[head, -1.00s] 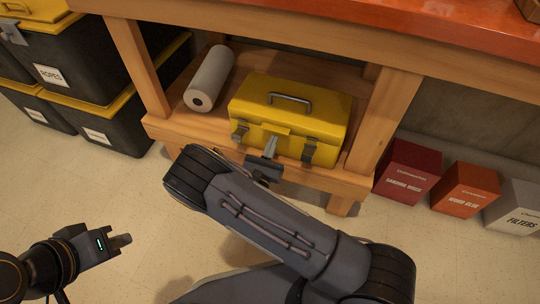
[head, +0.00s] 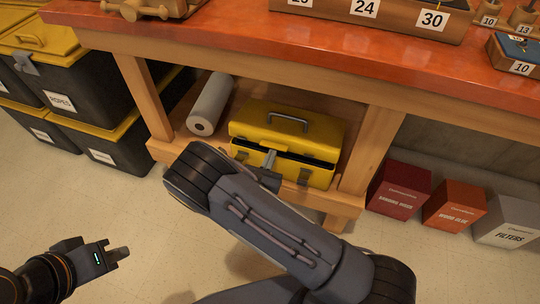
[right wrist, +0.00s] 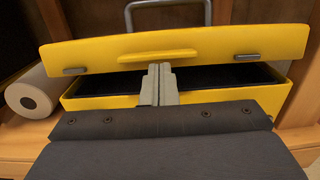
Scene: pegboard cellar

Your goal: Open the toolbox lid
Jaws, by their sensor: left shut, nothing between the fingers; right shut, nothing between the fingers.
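The yellow toolbox (head: 312,172) stands on the low wooden shelf under the workbench. Its lid (head: 290,128), with a grey carrying handle (head: 288,121), is raised a little at the front, leaving a dark gap. In the right wrist view the lid (right wrist: 190,46) tilts up above the box body (right wrist: 95,94). My right gripper (head: 269,160) is shut, its fingertips at the gap under the lid's front lip; the fingers (right wrist: 158,72) show there in the right wrist view too. Whether they touch the lid is hard to tell. My left gripper (head: 122,253) is shut and empty, over the floor at lower left.
A paper roll (head: 208,104) lies left of the toolbox on the shelf. Wooden legs (head: 370,150) flank it, with the red bench top (head: 230,38) above. Black bins with yellow lids (head: 62,97) stand left; boxes, including a red one (head: 400,190), stand right. The front floor is clear.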

